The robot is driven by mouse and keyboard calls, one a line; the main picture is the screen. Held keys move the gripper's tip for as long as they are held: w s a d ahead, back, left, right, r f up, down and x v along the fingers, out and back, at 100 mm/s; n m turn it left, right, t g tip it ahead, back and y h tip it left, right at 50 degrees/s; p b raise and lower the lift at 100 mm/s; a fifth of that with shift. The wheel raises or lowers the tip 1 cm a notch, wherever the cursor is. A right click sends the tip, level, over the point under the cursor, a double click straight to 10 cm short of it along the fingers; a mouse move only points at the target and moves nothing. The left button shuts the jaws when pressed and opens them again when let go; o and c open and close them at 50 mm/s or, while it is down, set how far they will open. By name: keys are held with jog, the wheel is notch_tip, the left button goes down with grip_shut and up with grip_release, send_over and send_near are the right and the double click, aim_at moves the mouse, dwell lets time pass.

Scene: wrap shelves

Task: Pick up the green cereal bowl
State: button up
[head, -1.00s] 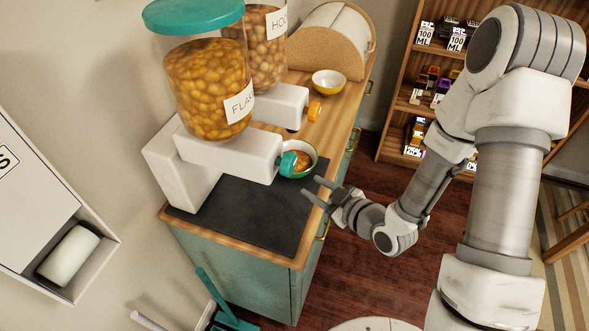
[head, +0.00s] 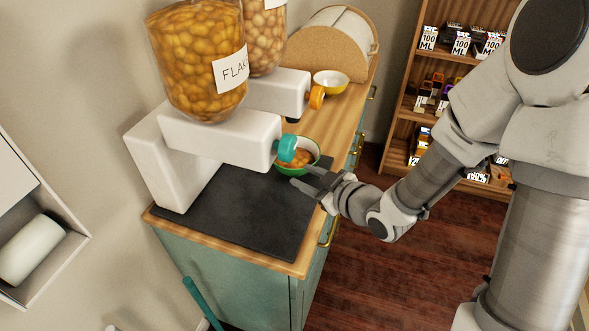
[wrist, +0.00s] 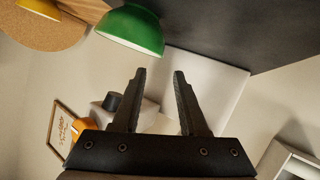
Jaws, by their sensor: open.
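The green cereal bowl (head: 309,150) sits beneath the teal spout of the front dispenser, with orange-brown cereal in it. In the wrist view the green bowl (wrist: 133,30) shows from its side, upper left of the fingers. My gripper (head: 303,178) is open and empty, just in front of the bowl at the counter's edge. In the wrist view my gripper (wrist: 157,75) has its two fingers apart with nothing between them. I cannot tell whether a finger touches the bowl.
The white dispenser (head: 215,137) with a teal knob (head: 287,148) stands over the bowl. A yellow bowl (head: 331,83) is farther back on the wooden counter. A dark mat (head: 240,215) lies at the front. A shelf of boxes (head: 440,90) stands behind my arm.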

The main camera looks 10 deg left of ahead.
aim_at(279, 165)
jog(key=x, duration=1.1)
jog(key=shift+w+a+f, duration=0.1)
jog(key=shift+w+a, duration=0.1)
jog(key=shift+a, duration=0.15)
jog(key=shift+c, duration=0.3)
grip_shut()
dwell(0.6)
